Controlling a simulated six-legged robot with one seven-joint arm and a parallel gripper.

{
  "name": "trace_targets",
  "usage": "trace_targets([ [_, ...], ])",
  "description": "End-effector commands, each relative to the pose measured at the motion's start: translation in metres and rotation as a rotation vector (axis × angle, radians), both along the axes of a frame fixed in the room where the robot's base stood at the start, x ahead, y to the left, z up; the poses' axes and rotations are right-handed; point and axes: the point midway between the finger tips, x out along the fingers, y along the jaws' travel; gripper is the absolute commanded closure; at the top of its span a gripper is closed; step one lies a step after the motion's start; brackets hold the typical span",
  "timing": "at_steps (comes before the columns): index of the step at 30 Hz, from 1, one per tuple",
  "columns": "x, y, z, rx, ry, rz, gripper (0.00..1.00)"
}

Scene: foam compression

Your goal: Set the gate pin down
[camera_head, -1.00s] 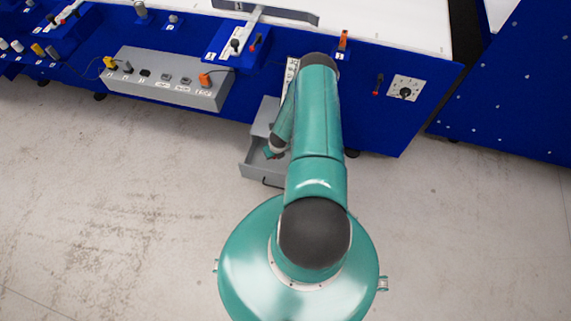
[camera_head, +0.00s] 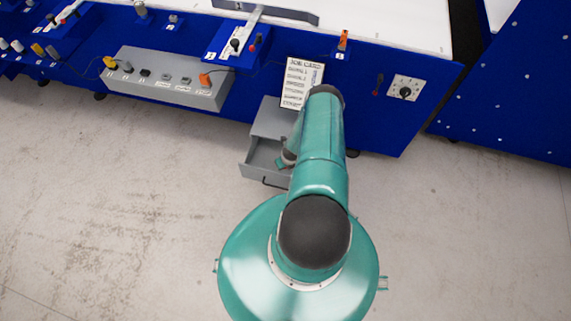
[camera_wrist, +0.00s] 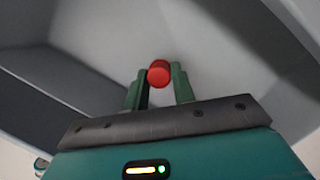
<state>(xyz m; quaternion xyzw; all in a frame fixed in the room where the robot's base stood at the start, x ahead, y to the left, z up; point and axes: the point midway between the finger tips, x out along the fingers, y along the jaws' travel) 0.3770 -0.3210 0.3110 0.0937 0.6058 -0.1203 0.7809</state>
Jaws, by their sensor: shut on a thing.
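The gate pin (camera_wrist: 159,74) shows in the wrist view as a short red cylinder, its round end towards the camera. My gripper (camera_wrist: 159,88) is shut on it, with one green finger on each side. Behind it is a grey, box-like interior. In the head view my gripper (camera_head: 287,160) is at the open grey drawer (camera_head: 258,172) below the bench front, over its right part. My arm hides the drawer's right end, and the pin cannot be made out there. Whether the pin touches the drawer floor cannot be told.
A job card (camera_head: 302,82) hangs on the blue bench (camera_head: 360,110) above the grey drawer cabinet (camera_head: 270,118). A grey box with several connectors (camera_head: 165,80) is to the left. A dial plate (camera_head: 406,89) is to the right. The concrete floor (camera_head: 110,200) is clear.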

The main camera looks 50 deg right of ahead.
Motion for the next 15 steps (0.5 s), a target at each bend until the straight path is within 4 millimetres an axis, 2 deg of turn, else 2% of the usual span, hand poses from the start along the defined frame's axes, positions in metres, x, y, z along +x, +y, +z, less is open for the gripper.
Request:
trace_targets([
  [2, 0.0, 0.0002, -0.0026, 0.0, 0.0, -0.001, 1.0],
  [3, 0.0002, -0.0002, -0.0023, 0.0, 0.0, -0.001, 0.69],
  [6, 0.0001, 0.0, -0.0021, 0.0, 0.0, -0.001, 0.53],
  [15, 0.0002, 0.0, -0.0008, 0.0, 0.0, 0.0, 0.53],
])
